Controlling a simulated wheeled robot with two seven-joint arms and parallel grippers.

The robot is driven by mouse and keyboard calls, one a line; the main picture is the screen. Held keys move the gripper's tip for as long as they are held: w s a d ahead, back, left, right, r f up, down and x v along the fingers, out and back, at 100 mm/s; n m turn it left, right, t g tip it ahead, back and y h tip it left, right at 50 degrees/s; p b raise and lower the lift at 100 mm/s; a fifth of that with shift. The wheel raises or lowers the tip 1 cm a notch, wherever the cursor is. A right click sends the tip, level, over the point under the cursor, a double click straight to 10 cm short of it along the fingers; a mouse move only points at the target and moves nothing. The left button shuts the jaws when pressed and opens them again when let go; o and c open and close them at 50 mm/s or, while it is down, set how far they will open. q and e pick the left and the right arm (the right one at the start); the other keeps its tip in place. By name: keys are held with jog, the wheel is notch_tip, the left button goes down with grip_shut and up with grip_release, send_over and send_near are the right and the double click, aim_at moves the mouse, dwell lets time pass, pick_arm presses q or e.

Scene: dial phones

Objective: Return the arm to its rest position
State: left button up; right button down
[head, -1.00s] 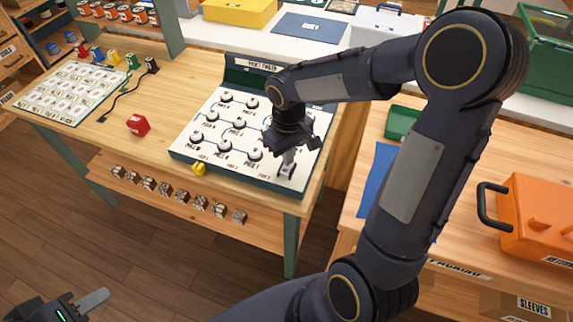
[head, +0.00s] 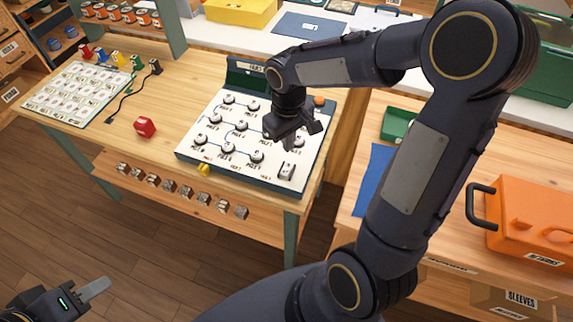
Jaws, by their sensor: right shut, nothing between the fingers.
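My right arm reaches in from the lower right, and its gripper (head: 291,138) hangs over the right part of a white dial panel (head: 222,155). The gripper is shut and empty, a little above the panel. It hides part of the dials there. My left gripper (head: 93,290) is at the bottom left corner, far from the panel. Only one grey finger shows clearly, so its opening cannot be told.
An orange case (head: 525,215), a green tray (head: 397,124) and a blue mat (head: 377,180) are on the right table. Floor lies open at lower left.

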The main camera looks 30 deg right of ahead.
dwell(0.3)
jog(key=s+a+r+m+t+y, duration=0.2)
jog(key=s+r, duration=0.2)
jog(key=s, duration=0.4)
jog(key=s+a+r+m+t+y, duration=0.1)
jog(key=s+a+r+m+t, duration=0.1)
jog(key=s, duration=0.7)
jog(key=shift+r+t+y, duration=0.4)
jog(key=shift+r+t, duration=0.4)
jog(key=shift+r, duration=0.1)
jog(key=w+d+m+g+h, duration=0.2)
jog(key=w+m, duration=0.2)
jog(key=w, duration=0.4)
jog(key=w+d+m+g+h, duration=0.1)
jog(key=w+d+m+g, duration=0.1)
jog(key=w, duration=0.7)
jog(key=shift+f+m+g+h+b, duration=0.25)
jog(key=shift+m+g+h+b, duration=0.15)
jog(key=shift+m+g, duration=0.55)
jog(key=shift+s+f, duration=0.1)
